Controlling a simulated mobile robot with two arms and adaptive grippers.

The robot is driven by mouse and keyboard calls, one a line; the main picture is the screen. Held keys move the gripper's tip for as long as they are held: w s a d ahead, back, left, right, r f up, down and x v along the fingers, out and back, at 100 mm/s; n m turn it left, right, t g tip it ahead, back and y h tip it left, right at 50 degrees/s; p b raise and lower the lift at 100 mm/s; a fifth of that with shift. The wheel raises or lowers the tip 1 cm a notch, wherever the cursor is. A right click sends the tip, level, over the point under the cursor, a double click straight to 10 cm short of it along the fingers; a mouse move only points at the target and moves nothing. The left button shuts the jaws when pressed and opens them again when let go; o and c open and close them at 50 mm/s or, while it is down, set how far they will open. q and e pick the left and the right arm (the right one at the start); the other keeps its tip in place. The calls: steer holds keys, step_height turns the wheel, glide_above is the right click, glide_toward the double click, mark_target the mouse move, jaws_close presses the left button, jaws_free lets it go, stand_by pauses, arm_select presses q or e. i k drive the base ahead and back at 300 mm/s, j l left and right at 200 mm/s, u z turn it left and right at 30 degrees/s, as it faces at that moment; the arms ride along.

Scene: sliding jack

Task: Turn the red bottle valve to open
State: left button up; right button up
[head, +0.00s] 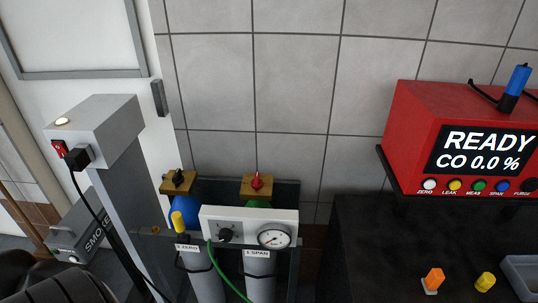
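The red valve knob (257,181) sits on a brass-coloured block (250,190) on top of the right-hand bottle (261,287). That bottle has a green shoulder and a label reading SPAN. Its knob points upward in the picture; I cannot tell its valve state from this. The left-hand bottle (206,284) has a blue shoulder, a ZERO label and a black knob (178,177) on a similar block. Neither of my grippers is in view.
A white panel (250,216) with a gauge (273,238), a black knob and a green hose stands before the bottles. A grey post (120,170) with a black cable is at left.

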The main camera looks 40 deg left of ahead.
mark_target(257, 183)
steer(key=u, duration=1.2)
steer(key=i+j, duration=0.1)
steer(key=j, duration=0.4)
steer(key=j+z, duration=0.5)
steer(key=j, duration=0.2)
steer(key=j+z, duration=0.5)
steer(key=j, duration=0.15)
